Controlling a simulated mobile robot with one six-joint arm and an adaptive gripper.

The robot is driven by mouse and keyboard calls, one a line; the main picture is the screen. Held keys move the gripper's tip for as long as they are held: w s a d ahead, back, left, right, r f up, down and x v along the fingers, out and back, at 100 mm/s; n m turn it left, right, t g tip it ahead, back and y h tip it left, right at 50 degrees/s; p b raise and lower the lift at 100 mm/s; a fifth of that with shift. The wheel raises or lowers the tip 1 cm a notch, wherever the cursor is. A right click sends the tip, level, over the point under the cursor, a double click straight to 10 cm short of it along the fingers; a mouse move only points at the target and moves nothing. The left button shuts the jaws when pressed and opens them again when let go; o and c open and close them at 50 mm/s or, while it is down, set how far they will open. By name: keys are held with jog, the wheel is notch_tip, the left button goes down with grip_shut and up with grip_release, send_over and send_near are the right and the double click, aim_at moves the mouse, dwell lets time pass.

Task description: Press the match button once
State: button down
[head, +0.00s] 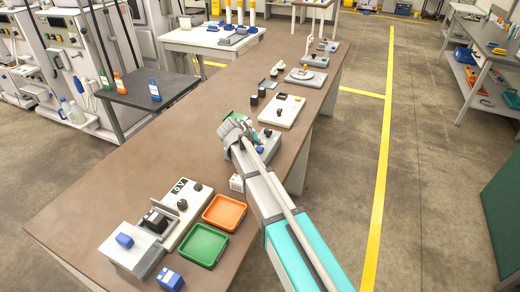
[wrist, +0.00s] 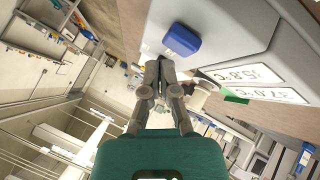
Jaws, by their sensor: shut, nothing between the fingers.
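A blue button (wrist: 182,39) stands on a light grey box (wrist: 220,25) with two temperature displays in the wrist view. No lettering on the button is legible. My gripper (wrist: 158,66) is shut and empty, its fingertips close beside the button in the picture; I cannot tell whether they touch. In the head view my gripper (head: 233,128) is over the middle of the brown bench, and my arm partly hides the grey box (head: 272,137) beside it.
A white board (head: 283,111) stands beyond my gripper. The bench left of my gripper is clear.

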aim_at(259, 149)
jog(key=shift+f+b, duration=0.9)
jog(key=shift+b, duration=0.05)
dwell(1.7)
jog(key=shift+r, duration=0.15)
jog(key=shift+r+p, duration=0.8)
jog(key=shift+p, duration=0.2)
notch_tip(259, 149, up, 5)
jog(key=p, duration=0.5)
dwell(0.4)
jog(key=shift+d, duration=0.1)
dwell(0.6)
